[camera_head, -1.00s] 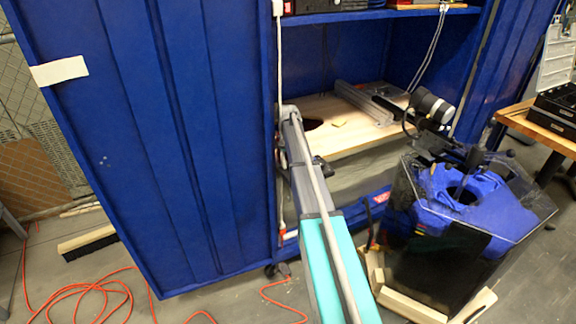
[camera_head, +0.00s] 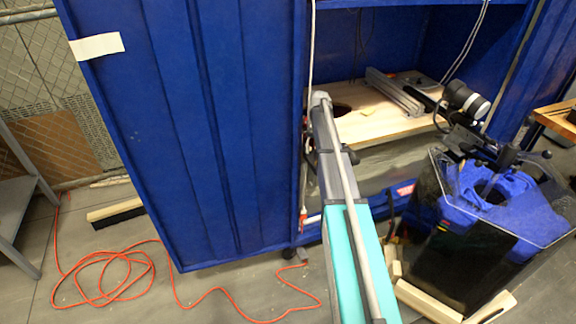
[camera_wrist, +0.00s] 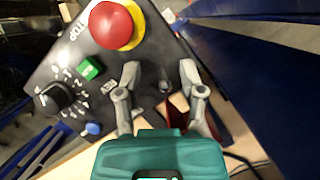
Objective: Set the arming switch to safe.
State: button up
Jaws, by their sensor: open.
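A black control panel (camera_wrist: 65,65) fills the upper left of the wrist view. It carries a red mushroom stop button (camera_wrist: 112,24) on a yellow ring, a green button (camera_wrist: 88,67), a black rotary knob (camera_wrist: 57,98) with markings around it, and a blue button (camera_wrist: 93,128). A small dark switch or button (camera_wrist: 165,87) sits near the panel's right corner. I cannot tell which control is the arming switch. My gripper (camera_wrist: 160,72) is open, its two fingers on either side of that small dark part. Whether they touch the panel is unclear. In the head view my arm hides the panel.
A blue cabinet (camera_head: 215,120) stands close to my arm, with a wooden shelf (camera_head: 385,122) inside. An orange cable (camera_head: 115,285) lies on the floor at left.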

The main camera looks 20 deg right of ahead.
jog(key=shift+s+t+p, duration=0.35)
jog(key=shift+s+t, duration=0.1)
jog(key=shift+t, duration=0.65)
jog(key=shift+s+t, duration=0.25)
jog(key=shift+t, duration=1.15)
jog(key=shift+d+r+p, duration=0.15)
jog(key=shift+r+p, duration=0.65)
jog(key=shift+r, duration=0.05)
notch_tip(320, 180, up, 12)
jog(key=s+d+p, duration=0.1)
jog(key=d+p, duration=0.1)
jog(key=p, duration=1)
jog(key=s+a+n+g+h, duration=0.1)
jog(key=s+a+n, duration=0.4)
jog(key=s+a, duration=1.4)
jog(key=shift+a+f+n, duration=0.25)
jog(key=shift+a+n, duration=0.05)
jog(key=shift+a, duration=1.05)
